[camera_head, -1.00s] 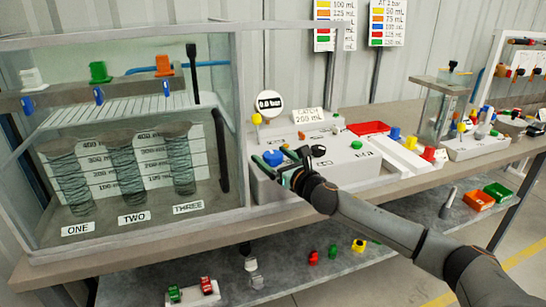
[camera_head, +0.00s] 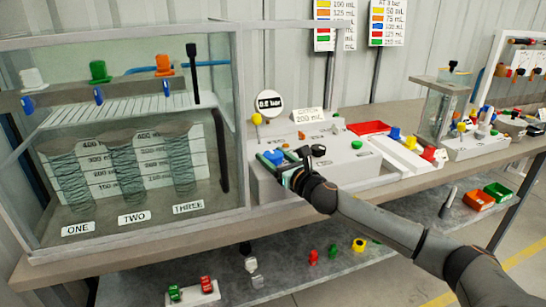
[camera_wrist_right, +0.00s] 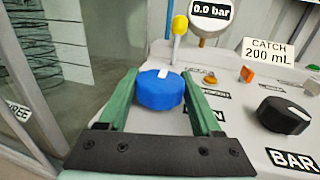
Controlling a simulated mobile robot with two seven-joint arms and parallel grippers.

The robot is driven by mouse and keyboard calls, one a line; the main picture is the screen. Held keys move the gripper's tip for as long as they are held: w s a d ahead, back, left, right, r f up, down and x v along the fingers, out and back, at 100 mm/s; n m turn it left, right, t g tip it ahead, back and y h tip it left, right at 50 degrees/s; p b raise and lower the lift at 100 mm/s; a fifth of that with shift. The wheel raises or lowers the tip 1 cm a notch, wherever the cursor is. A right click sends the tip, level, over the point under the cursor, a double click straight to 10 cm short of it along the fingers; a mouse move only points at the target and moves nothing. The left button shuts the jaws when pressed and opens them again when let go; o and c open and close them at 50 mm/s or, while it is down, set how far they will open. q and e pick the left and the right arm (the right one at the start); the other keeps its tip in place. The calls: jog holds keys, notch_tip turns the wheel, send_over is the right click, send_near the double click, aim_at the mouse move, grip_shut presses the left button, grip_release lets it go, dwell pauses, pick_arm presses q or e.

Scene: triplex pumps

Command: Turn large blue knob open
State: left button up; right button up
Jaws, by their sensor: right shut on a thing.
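The large blue knob (camera_head: 272,156) is on the left end of the grey control box. In the right wrist view the blue knob (camera_wrist_right: 160,91) sits between the two green fingers, and its white mark points away from me, slightly right. My right gripper (camera_head: 277,160) is shut on the knob, one finger on each side; its fingers also show in the right wrist view (camera_wrist_right: 162,88). My left gripper is not in view.
A black knob (camera_wrist_right: 284,114) is right of the blue one. A yellow-topped post (camera_wrist_right: 180,30) stands close behind the knob. The glass tank frame (camera_head: 243,130) is close on the left.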

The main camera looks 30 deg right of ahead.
jog(key=shift+a+r+m+h+p, duration=0.1)
jog(key=shift+r+m+h+p, duration=0.1)
jog(key=shift+m+h+p, duration=1.1)
jog(key=m+h+p, duration=0.1)
jog(key=h, duration=0.1)
jog(key=shift+g+h, duration=0.3)
jog(key=shift+g, duration=0.1)
jog(key=shift+m+g+h+p, duration=0.5)
jog(key=shift+m+h+p, duration=0.15)
jog(key=shift+h, duration=0.45)
jog(key=shift+f+m+g+h+p, duration=0.1)
jog(key=shift+m+g+h+p, duration=0.4)
jog(key=shift+m+g+h, duration=0.7)
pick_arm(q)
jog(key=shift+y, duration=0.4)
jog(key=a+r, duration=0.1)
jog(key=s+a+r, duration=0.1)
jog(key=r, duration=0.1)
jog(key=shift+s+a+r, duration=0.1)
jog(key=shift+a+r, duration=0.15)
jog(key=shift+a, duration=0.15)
pick_arm(e)
jog(key=shift+t+h, duration=0.3)
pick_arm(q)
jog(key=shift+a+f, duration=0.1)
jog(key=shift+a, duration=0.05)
pick_arm(e)
jog(key=shift+h, duration=0.3)
